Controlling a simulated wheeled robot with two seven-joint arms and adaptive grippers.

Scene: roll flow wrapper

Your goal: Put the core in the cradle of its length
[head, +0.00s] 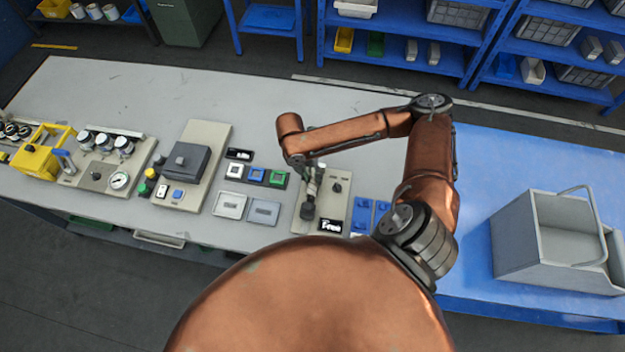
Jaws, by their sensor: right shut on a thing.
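My right gripper (310,190) reaches down over a beige panel (337,207) with a black knob (337,188) and a small display reading "Free" (331,226). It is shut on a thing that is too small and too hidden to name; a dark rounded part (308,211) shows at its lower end. I cannot tell whether that part belongs to the gripper, the panel or the held thing. Blue blocks (362,214) stand just right of the panel; I cannot tell whether they are the cradles. I cannot clearly pick out the core. My left gripper is out of view.
Left of the panel are two shallow grey trays (264,212), framed coloured squares (257,175) and a dark grey box (186,164) on a beige plate. Further left stand several dark-topped cylinders (103,142) and a yellow bin (38,162). A grey open carrier (545,248) sits on the blue right side.

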